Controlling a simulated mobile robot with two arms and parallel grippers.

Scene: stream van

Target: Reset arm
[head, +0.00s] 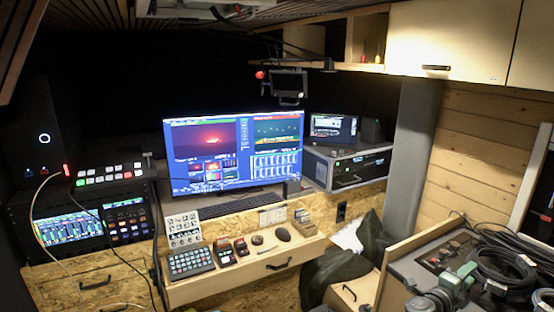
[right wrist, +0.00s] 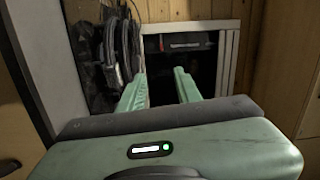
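My right gripper (right wrist: 160,76) shows in the right wrist view with its two green fingers apart and nothing between them. In the head view its green body (head: 460,281) is at the lower right, beside coiled black cables; its fingertips are hard to make out there. It is away from the desk and holds nothing that I can see. My left gripper is in neither view.
A large monitor (head: 234,152) and a keyboard (head: 233,204) stand on the desk. A pulled-out drawer (head: 243,276) carries a button panel (head: 191,262). Black cables (head: 507,271) lie at the lower right. In the right wrist view, cables (right wrist: 122,48) hang on the wooden wall.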

